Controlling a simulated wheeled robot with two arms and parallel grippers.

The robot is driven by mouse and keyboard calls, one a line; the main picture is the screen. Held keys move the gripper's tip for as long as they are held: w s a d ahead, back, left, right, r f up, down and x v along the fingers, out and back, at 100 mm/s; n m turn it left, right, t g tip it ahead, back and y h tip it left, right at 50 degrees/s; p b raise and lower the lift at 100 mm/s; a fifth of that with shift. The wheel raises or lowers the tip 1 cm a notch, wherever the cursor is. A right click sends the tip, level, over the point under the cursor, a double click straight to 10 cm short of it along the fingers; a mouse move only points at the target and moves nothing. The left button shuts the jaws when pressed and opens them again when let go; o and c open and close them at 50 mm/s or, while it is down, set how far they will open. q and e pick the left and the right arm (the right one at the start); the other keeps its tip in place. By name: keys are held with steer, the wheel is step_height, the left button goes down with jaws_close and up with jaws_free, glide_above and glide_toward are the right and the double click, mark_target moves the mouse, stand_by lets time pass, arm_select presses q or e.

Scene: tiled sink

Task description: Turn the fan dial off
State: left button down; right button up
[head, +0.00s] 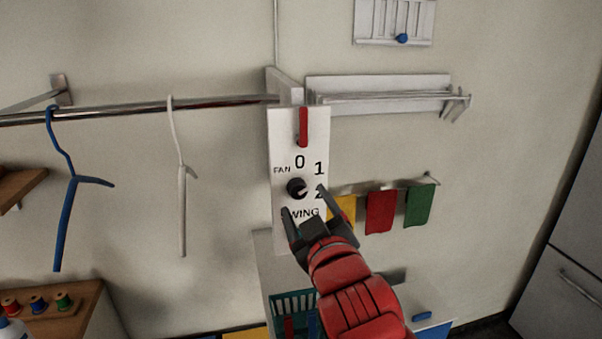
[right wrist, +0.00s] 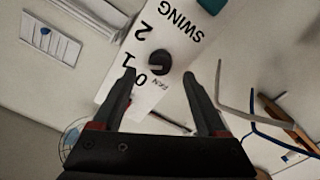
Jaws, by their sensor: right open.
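The fan dial (head: 297,187) is a round black knob on a white panel (head: 284,228) marked FAN, 0, 1, 2 and SWING. A pale mark on the knob appears to point right, but its exact setting is hard to tell. My right gripper (head: 304,198) is open in front of the panel, just below and right of the knob. In the right wrist view the knob (right wrist: 159,63) lies ahead, between the lines of the open fingers (right wrist: 172,84), apparently not touched. My left gripper is not in view.
A red lever (head: 303,127) is at the panel's top. A metal rail (head: 225,102) with a blue hanger (head: 65,215) and white hanger (head: 180,190) runs left. A white shelf (head: 375,85) and coloured cloths (head: 381,212) are at right. A teal basket (head: 290,304) stands below.

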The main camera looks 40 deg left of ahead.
mark_target(300, 194)
steer(key=shift+p+x, duration=0.45)
steer(key=shift+x, duration=1.6)
steer(key=shift+f, duration=0.15)
jaws_close()
